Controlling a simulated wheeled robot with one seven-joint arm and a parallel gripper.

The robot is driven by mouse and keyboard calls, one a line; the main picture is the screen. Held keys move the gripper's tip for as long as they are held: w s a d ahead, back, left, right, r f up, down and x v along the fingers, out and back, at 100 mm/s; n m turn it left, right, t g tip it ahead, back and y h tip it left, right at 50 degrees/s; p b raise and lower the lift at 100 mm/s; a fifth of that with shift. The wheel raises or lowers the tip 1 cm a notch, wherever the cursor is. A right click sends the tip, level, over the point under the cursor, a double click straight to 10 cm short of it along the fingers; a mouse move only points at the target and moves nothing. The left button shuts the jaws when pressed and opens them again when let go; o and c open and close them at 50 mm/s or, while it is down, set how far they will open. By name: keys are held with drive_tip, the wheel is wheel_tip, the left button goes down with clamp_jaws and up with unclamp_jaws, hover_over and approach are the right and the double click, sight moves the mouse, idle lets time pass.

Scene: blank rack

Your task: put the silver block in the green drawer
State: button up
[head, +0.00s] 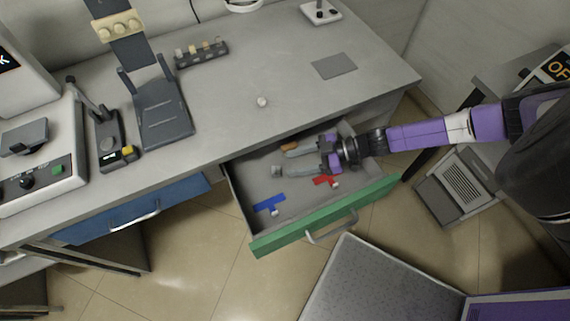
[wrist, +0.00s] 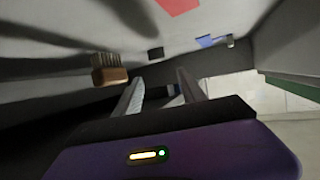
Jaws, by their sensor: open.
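The green drawer (head: 328,220) is pulled out from under the desk, with its green front and handle facing the floor space. My gripper (head: 284,161) is open, reaching into the drawer from the right. A small grey block (head: 277,170), which looks like the silver block, sits inside the drawer by my lower fingertip in the head view. In the wrist view a small dark block (wrist: 155,53) shows just beyond my open fingers (wrist: 160,80), apparently the same one. I see nothing held, and cannot tell whether a finger touches the block.
A closed blue drawer (head: 135,208) is to the left. Devices crowd the desk's left; a small round knob (head: 262,101) stands mid-desk.

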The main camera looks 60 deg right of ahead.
drive_tip(key=shift+v, duration=1.55)
